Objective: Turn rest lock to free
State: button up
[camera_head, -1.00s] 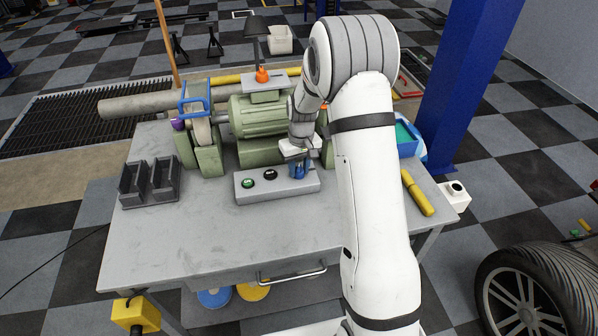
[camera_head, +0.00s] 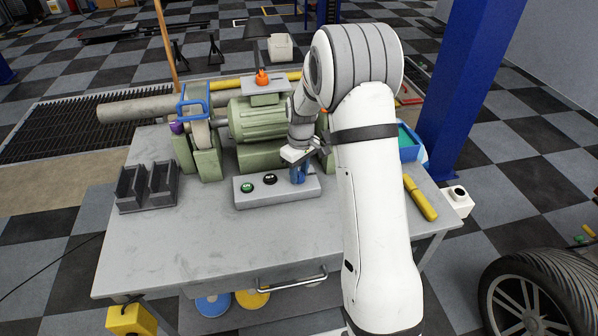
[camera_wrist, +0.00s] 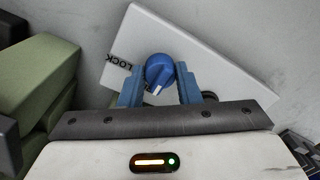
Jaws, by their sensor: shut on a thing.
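The rest lock is a round blue knob (camera_wrist: 159,70) with a white pointer mark. It sits on a pale control box, whose white face (camera_wrist: 220,70) fills the middle of the wrist view. The word LOCK is printed left of the knob, and the pointer mark faces down toward my gripper body. A FREE label is not visible. My gripper (camera_wrist: 160,82) has its blue fingers on either side of the knob, shut on it. In the head view my gripper (camera_head: 298,174) is at the right end of the grey control box (camera_head: 225,198), and its fingers hide the knob.
A green button (camera_head: 247,187) and a black button (camera_head: 270,179) are on the same box. A green machine (camera_head: 255,120) stands behind it. The front of the bench is clear.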

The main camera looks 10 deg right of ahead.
jog(key=o, duration=1)
notch_tip(320, 180, up, 7)
jog(key=shift+w+d+r, duration=0.1)
jog(key=shift+w+r, duration=0.05)
jog(key=shift+r, duration=0.25)
